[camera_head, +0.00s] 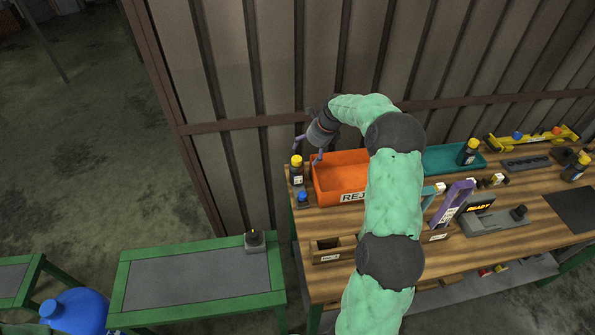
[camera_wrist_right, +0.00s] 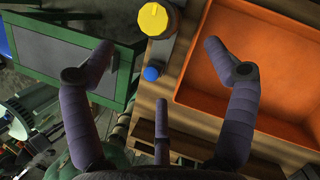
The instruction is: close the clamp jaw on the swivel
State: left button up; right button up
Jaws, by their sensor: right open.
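My right gripper (camera_head: 308,152) hangs open and empty at the left end of the bench, by the left rim of the orange bin. In the right wrist view its fingers (camera_wrist_right: 158,52) are spread wide with nothing between them. A yellow-capped dark bottle (camera_head: 297,172) stands close by, and its cap (camera_wrist_right: 158,18) shows just beyond the fingertips. A purple upright part (camera_head: 453,202) stands right of my arm, next to a grey device reading READY (camera_head: 480,208). I cannot tell which parts are the clamp jaw and the swivel. My left gripper is not in view.
The orange REJECT bin (camera_head: 337,164) and a teal tray (camera_head: 440,160) stand along the back. A small blue-topped item (camera_head: 303,198) and a wooden box (camera_head: 330,250) are at the left end. My right arm hides the bench's middle. A green-framed table (camera_head: 190,277) stands left.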

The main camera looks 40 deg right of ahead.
aim_at(302, 198)
jog(key=shift+c, duration=0.3)
